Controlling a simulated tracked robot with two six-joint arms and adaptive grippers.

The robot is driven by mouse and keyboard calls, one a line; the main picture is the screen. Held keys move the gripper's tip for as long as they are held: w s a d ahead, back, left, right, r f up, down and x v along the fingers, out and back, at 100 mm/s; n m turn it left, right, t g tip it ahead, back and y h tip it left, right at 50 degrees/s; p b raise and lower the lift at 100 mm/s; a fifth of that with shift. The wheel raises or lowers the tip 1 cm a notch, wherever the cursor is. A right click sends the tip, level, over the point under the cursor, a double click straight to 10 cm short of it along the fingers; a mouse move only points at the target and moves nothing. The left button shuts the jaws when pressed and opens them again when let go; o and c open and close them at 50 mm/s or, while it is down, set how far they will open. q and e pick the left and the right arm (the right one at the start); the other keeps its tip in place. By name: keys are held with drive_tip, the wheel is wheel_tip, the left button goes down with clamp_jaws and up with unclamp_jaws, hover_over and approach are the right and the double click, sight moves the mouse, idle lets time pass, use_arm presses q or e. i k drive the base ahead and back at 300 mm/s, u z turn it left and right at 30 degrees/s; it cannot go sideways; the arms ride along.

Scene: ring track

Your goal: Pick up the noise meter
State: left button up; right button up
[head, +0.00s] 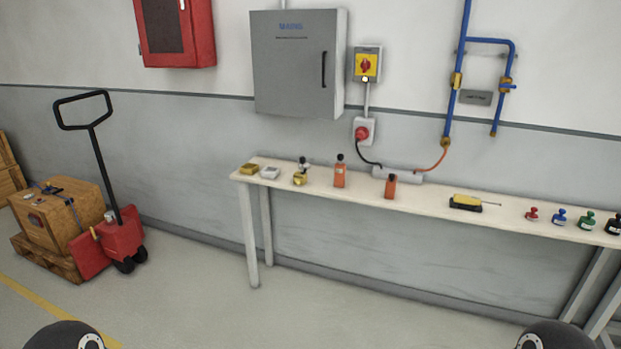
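An upright orange device with a dark rounded top (340,176) stands on the narrow white table against the wall; it looks like the noise meter, though it is too small to be sure. A shorter orange device with a dark top (390,188) stands to its right. Neither of my grippers is in view.
The white table (430,202) also bears a yellow item (249,169), a white item (270,173), a yellow-based gauge (300,177), a yellow device with a thin rod (466,202) and several coloured stamp-like items. A red pallet truck (118,238) stands left. The floor before the table is clear.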

sight(340, 168)
drive_tip(key=z, duration=0.1)
drive_tip(key=i, duration=1.25)
drive_tip(key=u, duration=0.55)
drive_tip(key=i, duration=1.4)
drive_tip(key=z, duration=0.6)
